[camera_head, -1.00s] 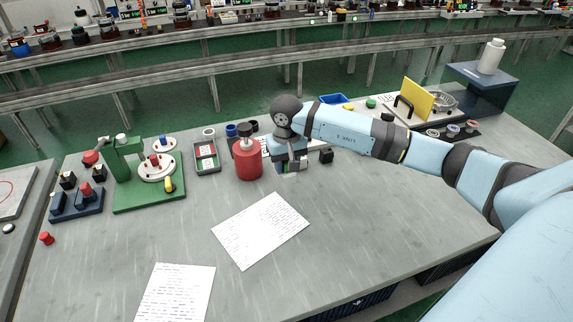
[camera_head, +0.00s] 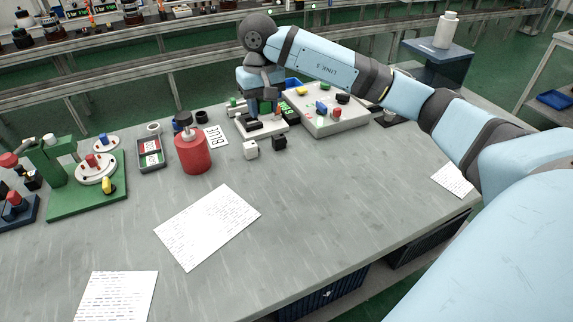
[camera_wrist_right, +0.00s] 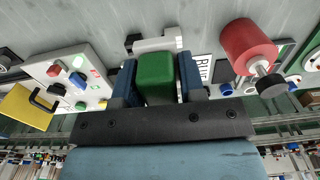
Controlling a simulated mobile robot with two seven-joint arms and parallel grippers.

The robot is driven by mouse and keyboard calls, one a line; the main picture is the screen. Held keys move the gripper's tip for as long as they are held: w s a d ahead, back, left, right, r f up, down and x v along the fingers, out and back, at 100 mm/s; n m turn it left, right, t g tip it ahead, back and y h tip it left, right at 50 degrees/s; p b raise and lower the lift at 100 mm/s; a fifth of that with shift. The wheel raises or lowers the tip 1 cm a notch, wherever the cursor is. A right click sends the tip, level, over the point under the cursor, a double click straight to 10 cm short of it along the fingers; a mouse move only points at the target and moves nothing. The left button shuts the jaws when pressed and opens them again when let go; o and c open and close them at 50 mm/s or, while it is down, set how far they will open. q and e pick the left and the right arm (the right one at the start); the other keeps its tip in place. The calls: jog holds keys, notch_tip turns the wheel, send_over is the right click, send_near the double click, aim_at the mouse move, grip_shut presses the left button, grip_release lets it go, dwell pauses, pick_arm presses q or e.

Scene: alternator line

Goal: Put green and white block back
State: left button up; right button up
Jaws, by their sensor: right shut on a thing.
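In the right wrist view the gripper (camera_wrist_right: 156,82) is shut on a green block (camera_wrist_right: 155,76), with a blue finger on each side. A white shape (camera_wrist_right: 156,44) shows just beyond the block; I cannot tell whether it is part of the block or the tray. I cannot tell whether the block touches the tray. My left gripper is not in view.
A red can (camera_head: 193,154) with a dark top stands left of the tray, by a labelled card (camera_head: 216,138). A white panel box (camera_head: 335,123) with coloured knobs stands at the right. Paper sheets (camera_head: 207,226) lie in front; the table's front right is largely clear.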

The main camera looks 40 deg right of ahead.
aim_at(270, 171)
jog(key=shift+s+d+r, duration=0.15)
jog(key=shift+d+r, duration=0.15)
jog(key=shift+r, duration=0.1)
jog(key=shift+s+d, duration=0.1)
jog(key=shift+d, duration=0.1)
notch_tip(270, 171, down, 20)
jog(key=shift+r, duration=0.1)
jog(key=o, duration=1)
jog(key=shift+r, duration=0.1)
jog(key=shift+r, duration=0.25)
notch_tip(270, 171, up, 12)
jog(key=shift+f, duration=0.1)
